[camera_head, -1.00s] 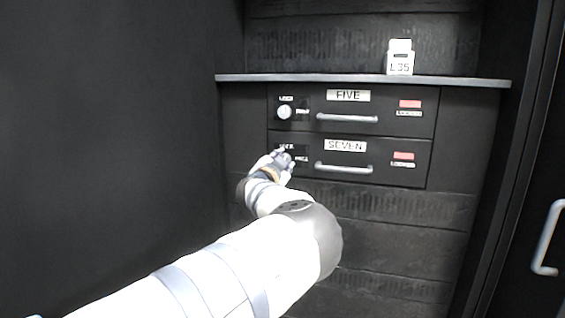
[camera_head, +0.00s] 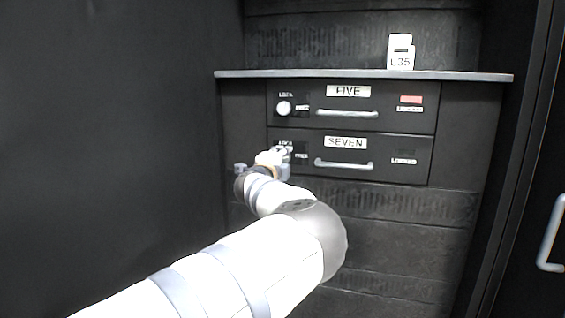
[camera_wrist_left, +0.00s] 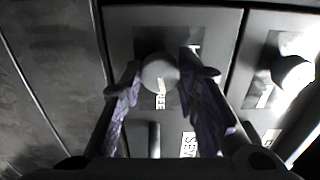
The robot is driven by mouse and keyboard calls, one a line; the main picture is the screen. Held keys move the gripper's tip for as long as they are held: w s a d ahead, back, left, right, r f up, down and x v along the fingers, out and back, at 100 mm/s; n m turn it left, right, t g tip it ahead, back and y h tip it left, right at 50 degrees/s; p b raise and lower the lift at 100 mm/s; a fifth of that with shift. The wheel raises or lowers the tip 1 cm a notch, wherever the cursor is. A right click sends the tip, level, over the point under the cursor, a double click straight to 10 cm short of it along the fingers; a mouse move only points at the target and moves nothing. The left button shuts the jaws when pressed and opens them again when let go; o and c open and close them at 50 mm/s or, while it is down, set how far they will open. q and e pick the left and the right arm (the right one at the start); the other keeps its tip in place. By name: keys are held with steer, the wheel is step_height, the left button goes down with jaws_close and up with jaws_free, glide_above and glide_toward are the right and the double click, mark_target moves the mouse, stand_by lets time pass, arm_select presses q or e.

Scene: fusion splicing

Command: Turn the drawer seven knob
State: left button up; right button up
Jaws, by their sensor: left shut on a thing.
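Drawer seven (camera_head: 390,147) is the lower black drawer front, with a SEVEN label (camera_head: 345,142) and a silver handle (camera_head: 343,165). Its round knob (camera_wrist_left: 160,72) shows in the left wrist view between the two fingers of my left gripper (camera_wrist_left: 161,82). The gripper is shut on this knob. In the head view my left gripper (camera_head: 282,153) covers most of the knob, at the drawer's left end. The indicator above the LOCKED label (camera_head: 403,161) of drawer seven is dark. My right gripper is in no view.
Drawer five (camera_head: 390,95) lies directly above, with its own white knob (camera_head: 284,108), handle (camera_head: 347,114) and a lit red indicator (camera_head: 411,99). A grey shelf edge (camera_head: 460,76) runs above it. A white L35 item (camera_head: 400,52) stands on the shelf. A dark wall (camera_head: 110,130) is at left.

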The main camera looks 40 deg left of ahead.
arm_select(q)
steer(key=shift+m+b, duration=0.3)
steer(key=shift+m, duration=0.8)
steer(key=o, duration=1.2)
steer(key=v, duration=1.2)
